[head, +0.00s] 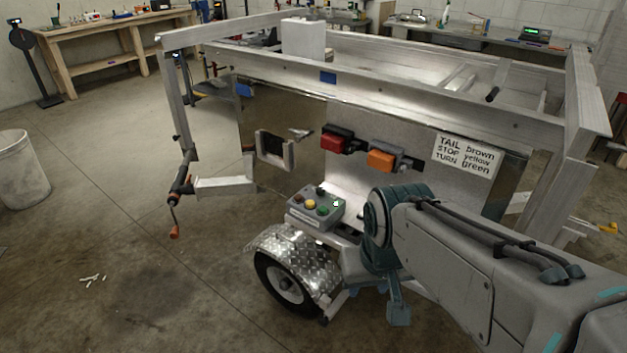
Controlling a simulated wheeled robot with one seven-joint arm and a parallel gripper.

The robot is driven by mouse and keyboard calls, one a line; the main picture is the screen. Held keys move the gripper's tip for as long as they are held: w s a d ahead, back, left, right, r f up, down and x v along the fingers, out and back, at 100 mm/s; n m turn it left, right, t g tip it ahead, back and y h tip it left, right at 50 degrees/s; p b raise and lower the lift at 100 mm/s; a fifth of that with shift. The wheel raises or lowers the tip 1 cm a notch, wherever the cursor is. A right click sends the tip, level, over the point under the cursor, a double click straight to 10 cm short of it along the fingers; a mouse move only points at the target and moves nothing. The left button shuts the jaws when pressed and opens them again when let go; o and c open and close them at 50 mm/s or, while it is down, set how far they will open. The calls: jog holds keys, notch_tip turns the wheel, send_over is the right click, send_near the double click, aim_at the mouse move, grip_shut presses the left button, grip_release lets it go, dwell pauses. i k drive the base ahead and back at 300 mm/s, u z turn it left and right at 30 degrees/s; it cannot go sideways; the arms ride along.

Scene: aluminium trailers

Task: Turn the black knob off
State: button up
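A grey control box (315,208) sits on the trailer above the wheel, in the middle of the head view. Its top bears a red button, a yellow button (310,204) and a green button (323,210). A small dark knob-like part (320,190) stands at its back edge. Another dark part with a white mark (336,203) is at its right side. Which one is the black knob, and how it is turned, is too small to tell. My arm comes in from the right and its teal end is just right of the box. My gripper's fingertips cannot be made out.
The diamond-plate fender (290,250) and wheel (285,282) are below the box. Red (334,144) and orange (381,160) lamps and a wiring sign (466,156) are on the panel behind. A crank (174,215) sticks out left. The floor at left is mostly free.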

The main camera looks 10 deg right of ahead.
aim_at(320, 191)
jog(key=u, duration=0.35)
jog(key=i, duration=1.3)
jog(key=z, duration=0.65)
